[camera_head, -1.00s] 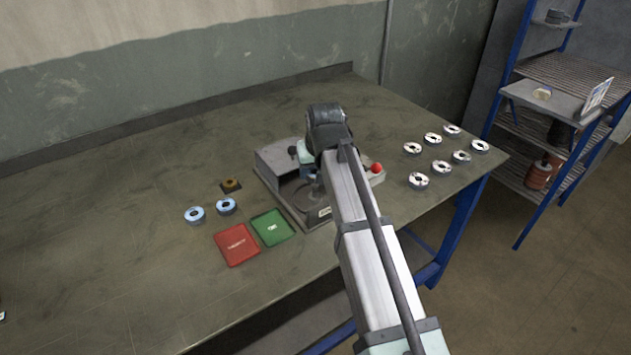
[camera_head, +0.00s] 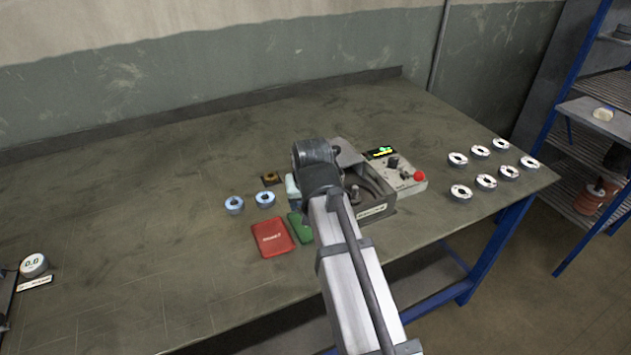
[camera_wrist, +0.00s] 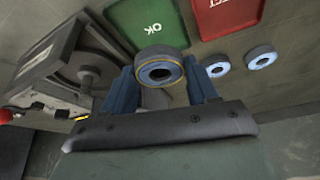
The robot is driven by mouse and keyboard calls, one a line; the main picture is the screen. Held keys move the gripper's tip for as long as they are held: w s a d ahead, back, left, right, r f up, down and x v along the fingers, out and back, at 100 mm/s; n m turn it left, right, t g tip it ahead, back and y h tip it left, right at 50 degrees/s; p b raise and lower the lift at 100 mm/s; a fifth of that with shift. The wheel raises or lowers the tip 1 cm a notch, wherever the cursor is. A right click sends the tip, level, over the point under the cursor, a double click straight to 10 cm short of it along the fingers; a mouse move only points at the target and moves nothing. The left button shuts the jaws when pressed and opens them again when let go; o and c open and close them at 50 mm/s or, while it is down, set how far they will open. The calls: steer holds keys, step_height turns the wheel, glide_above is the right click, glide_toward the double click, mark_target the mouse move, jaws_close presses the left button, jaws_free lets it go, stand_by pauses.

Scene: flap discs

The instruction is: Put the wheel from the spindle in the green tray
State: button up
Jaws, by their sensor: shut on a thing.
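The wheel (camera_wrist: 160,70), a ring with a dark centre and a thin yellow edge, is between the fingers of my gripper (camera_wrist: 163,82) in the wrist view. The fingers are shut on it and it hangs above the table. The green tray (camera_wrist: 147,20), marked OK, lies just beyond the wheel.
A red tray (camera_head: 272,238) lies beside the green one. Two blue-rimmed wheels (camera_head: 234,205) sit behind the trays. Several white wheels (camera_head: 485,182) stand at the right. A control box with a red button (camera_head: 419,176) adjoins the machine. A gauge (camera_head: 34,265) sits far left.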

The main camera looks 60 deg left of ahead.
steer(key=shift+w+m, duration=0.15)
steer(key=shift+m, duration=0.35)
steer(key=shift+f, duration=2.25)
steer(key=shift+d+f, duration=0.1)
steer(key=shift+f, duration=0.6)
steer(key=o, duration=1.1)
steer(key=shift+o, duration=0.4)
steer(key=shift+r, duration=0.35)
step_height(320, 180, up, 6)
steer(key=shift+r, duration=0.2)
